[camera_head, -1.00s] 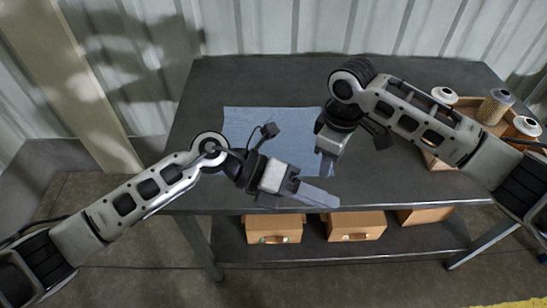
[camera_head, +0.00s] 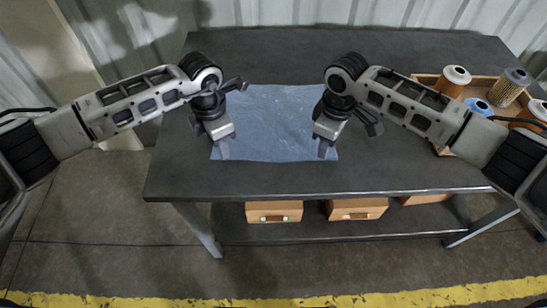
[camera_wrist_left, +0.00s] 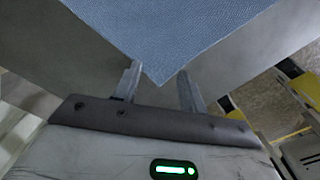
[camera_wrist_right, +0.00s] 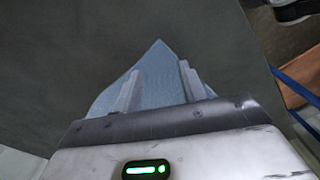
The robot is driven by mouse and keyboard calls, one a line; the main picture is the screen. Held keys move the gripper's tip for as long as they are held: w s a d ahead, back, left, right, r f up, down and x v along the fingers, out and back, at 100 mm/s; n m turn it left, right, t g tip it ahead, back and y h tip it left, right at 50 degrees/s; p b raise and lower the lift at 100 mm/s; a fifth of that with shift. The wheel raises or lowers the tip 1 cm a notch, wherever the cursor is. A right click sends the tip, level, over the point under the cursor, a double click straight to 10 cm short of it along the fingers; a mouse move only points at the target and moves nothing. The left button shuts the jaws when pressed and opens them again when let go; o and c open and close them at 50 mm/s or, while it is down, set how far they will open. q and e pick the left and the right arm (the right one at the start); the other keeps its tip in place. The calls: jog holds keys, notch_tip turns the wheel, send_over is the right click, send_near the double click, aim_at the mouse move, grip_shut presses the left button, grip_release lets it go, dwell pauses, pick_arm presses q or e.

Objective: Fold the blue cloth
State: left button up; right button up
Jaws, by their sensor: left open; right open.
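The blue cloth (camera_head: 272,120) lies spread flat on the dark table, a wide rectangle in the head view. My left gripper (camera_head: 224,152) points down at its front left corner. In the left wrist view the cloth (camera_wrist_left: 170,30) has a corner between the open fingers (camera_wrist_left: 155,85). My right gripper (camera_head: 324,150) points down at the front right corner. In the right wrist view a cloth corner (camera_wrist_right: 155,70) shows between and beyond the open fingers (camera_wrist_right: 158,88). Both grippers are open; whether the fingertips touch the cloth is unclear.
A wooden crate (camera_head: 425,80) with several filter cartridges, including an orange one (camera_head: 453,82), stands at the table's right, near my right arm. Cardboard boxes (camera_head: 273,211) sit on the shelf below. The dark table (camera_head: 400,175) is bare in front of the crate.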

pick_arm(q)
jog(key=shift+f, duration=0.5)
pick_arm(e)
jog(key=shift+f, duration=0.55)
pick_arm(q)
jog(key=shift+f, duration=0.15)
pick_arm(e)
jog(key=shift+f, duration=0.15)
pick_arm(q)
grip_shut()
pick_arm(e)
grip_shut()
